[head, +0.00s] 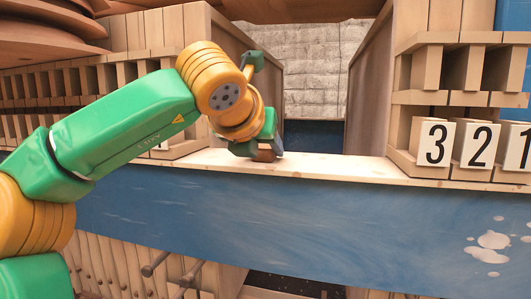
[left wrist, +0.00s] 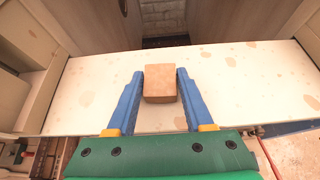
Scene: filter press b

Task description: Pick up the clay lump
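The clay lump (left wrist: 160,78) is a small tan-brown block on the pale wooden ledge. The two blue fingers of my left gripper (left wrist: 161,73) stand on either side of it, very close to its sides. I cannot tell whether they press on it or leave a thin gap. In the head view my left gripper (head: 268,148) is low at the ledge, and the clay lump (head: 265,154) shows partly beneath it. The rest of the lump is hidden by the gripper. My right gripper is in neither view.
The pale ledge (head: 345,168) has free room right of the lump. A blue beam (head: 330,225) runs below its front edge. Wooden side panels and racks flank the opening behind.

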